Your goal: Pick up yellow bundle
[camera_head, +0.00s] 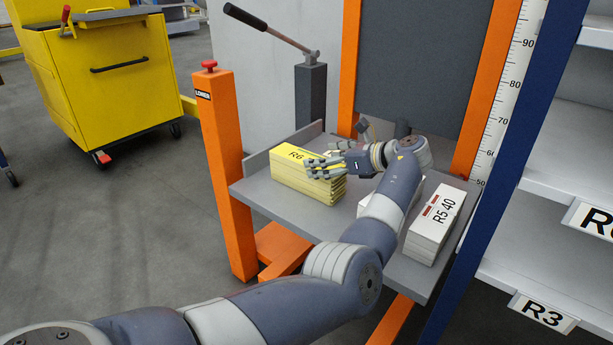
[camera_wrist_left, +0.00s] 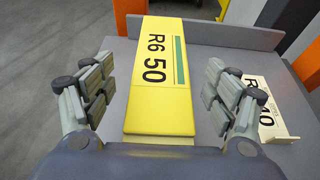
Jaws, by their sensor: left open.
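The yellow bundle (camera_head: 300,187), marked R6, is a stack lying on the grey shelf of the orange-framed stand. In the left wrist view the yellow bundle (camera_wrist_left: 160,75) reads R6 50 and has a green stripe. My left gripper (camera_head: 325,167) is open, with its fingers over the near right part of the bundle in the head view. In the left wrist view its fingers (camera_wrist_left: 158,92) are spread on both sides of the bundle, with gaps beside it. Whether the fingers reach below its top is unclear. My right gripper is not in view.
A white bundle marked R5 40 (camera_head: 436,220) lies at the shelf's right. Another white bundle is partly hidden behind my left arm. The grey shelf (camera_head: 262,207) has a raised back edge. A lever post (camera_head: 311,98) stands behind, and a blue-framed rack (camera_head: 545,175) stands at right.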

